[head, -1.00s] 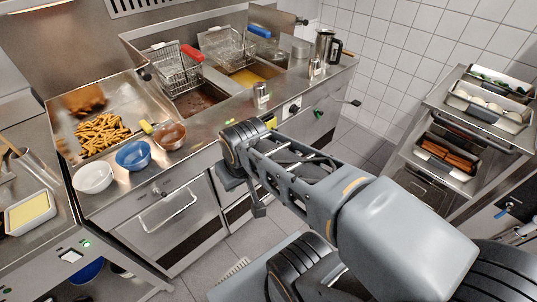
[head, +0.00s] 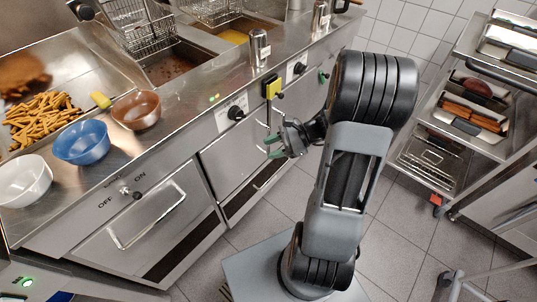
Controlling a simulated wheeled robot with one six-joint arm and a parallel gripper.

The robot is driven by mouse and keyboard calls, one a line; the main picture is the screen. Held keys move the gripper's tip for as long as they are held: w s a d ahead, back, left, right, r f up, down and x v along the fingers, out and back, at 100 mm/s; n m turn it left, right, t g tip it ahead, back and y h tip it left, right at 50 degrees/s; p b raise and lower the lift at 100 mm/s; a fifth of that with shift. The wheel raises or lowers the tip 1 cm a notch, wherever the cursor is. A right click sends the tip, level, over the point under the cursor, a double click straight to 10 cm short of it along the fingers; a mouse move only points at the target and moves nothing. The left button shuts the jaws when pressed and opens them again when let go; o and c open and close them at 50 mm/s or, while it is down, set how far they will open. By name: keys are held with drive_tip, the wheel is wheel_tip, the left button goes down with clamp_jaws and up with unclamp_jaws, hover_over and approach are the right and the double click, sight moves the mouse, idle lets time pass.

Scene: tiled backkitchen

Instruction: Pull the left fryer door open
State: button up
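The left fryer door (head: 228,153) is a plain steel front below the left fryer's control knob (head: 236,113). It looks shut, flush with the cabinet front. My gripper (head: 271,147) is in front of the fryer cabinet, at the right side of this door, with its two greenish fingers pointing left. The fingers are apart and I see nothing held between them. A thin upright bar (head: 268,116) shows just above the fingers; whether they touch it is unclear. My gripper hides part of the front behind it.
A yellow-and-black item (head: 271,88) is at the counter edge above my gripper. A drawer with a bar handle (head: 148,218) is at left. Bowls, including a blue one (head: 81,143), stand on the counter. A tray rack (head: 470,120) stands at right. Tiled floor (head: 405,235) is free between.

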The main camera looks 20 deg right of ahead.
drive_tip(key=w+d+f+m+t+h+b, duration=0.1)
drive_tip(key=w+d+f+m+t+b, duration=0.2)
drive_tip(key=d+f+m+t+b, duration=0.6)
drive_tip(key=w+a+f, duration=0.1)
drive_tip(key=w, duration=0.2)
drive_tip(key=w+a+f+m+t, duration=0.1)
drive_tip(key=w+f, duration=0.1)
drive_tip(key=w, duration=0.2)
drive_tip(key=w+a+f+m, duration=0.1)
drive_tip(key=w, duration=0.2)
drive_tip(key=shift+w+a+f+h+p, duration=0.15)
drive_tip(key=shift+w+a+h+p, duration=0.15)
drive_tip(key=shift+w+a+p, duration=0.1)
drive_tip(key=shift+c, duration=0.5)
clamp_jaws()
